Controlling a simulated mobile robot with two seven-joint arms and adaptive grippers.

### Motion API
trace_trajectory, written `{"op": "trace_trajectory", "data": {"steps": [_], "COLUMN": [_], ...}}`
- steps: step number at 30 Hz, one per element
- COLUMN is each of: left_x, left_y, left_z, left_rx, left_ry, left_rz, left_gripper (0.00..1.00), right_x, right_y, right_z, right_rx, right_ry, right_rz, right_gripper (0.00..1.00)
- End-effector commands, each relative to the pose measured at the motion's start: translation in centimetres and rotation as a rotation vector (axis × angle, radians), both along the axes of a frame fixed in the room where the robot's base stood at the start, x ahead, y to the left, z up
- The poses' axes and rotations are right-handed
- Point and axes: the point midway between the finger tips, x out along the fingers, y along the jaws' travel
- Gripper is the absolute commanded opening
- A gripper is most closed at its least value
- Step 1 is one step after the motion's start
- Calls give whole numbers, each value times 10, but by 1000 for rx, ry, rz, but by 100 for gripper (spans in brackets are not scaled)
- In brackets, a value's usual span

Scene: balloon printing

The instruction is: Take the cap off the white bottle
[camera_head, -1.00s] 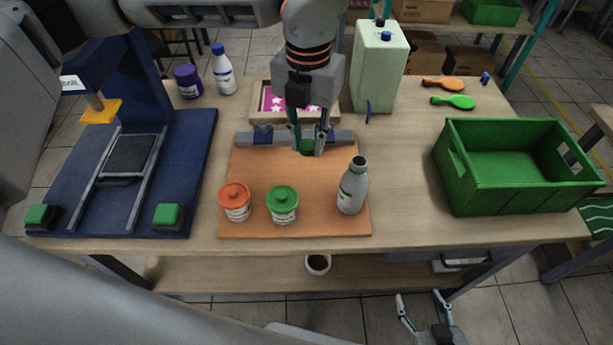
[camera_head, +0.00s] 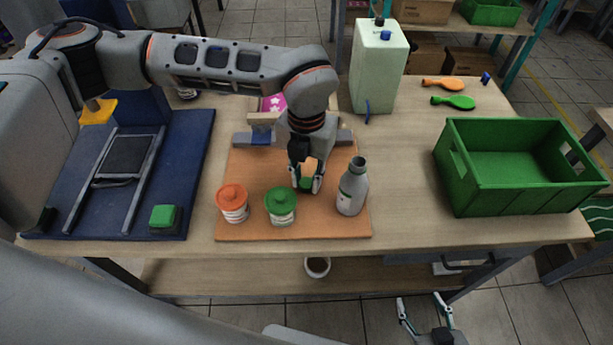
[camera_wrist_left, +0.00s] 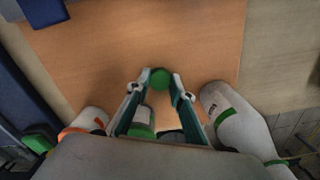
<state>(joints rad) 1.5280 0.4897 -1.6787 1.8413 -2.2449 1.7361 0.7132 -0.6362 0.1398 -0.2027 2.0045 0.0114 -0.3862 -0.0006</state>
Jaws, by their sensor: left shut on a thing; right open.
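The white bottle (camera_head: 352,190) stands upright on the orange-brown board (camera_head: 330,225), its dark neck bare with no cap on it. My left gripper (camera_head: 307,185) is left of the bottle, over the board, shut on a small green cap (camera_head: 306,183). The green cap also shows between the fingertips in the left wrist view (camera_wrist_left: 160,79). I cannot tell whether the cap touches the board. The bottle shows at the right of the left wrist view (camera_wrist_left: 238,125). My right gripper (camera_head: 424,310) is open and empty, low in front of the table.
An orange-lidded jar (camera_head: 233,204) and a green-lidded jar (camera_head: 281,207) stand on the board, left of the bottle. A blue press (camera_head: 185,150) is at left. A green crate (camera_head: 520,188) is at right. A pale canister (camera_head: 379,70) stands behind. Table space between board and crate is clear.

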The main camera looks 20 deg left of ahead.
Motion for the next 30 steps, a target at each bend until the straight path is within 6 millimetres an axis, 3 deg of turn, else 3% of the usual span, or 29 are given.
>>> {"op": "trace_trajectory", "data": {"steps": [7, 8, 9, 22, 30], "left_x": [0, 0, 0, 0, 2], "left_y": [0, 0, 0, 0, 0], "left_z": [-3, -3, -2, 4, 50], "left_rx": [0, 0, 0, 0, -1], "left_ry": [0, -1, -1, -2, -7], "left_rz": [0, 0, 0, 1, 1], "left_gripper": [0, 30, 39, 39, 39], "right_x": [2, 2, 3, 5, 4], "right_y": [-1, -1, -1, -1, 0], "right_z": [1, 1, 1, 4, 7], "right_rx": [-1, -1, -1, 0, 4], "right_ry": [-4, -5, -6, -9, -10], "right_rz": [-1, 0, -1, -2, -1], "right_gripper": [55, 55, 55, 55, 55]}}
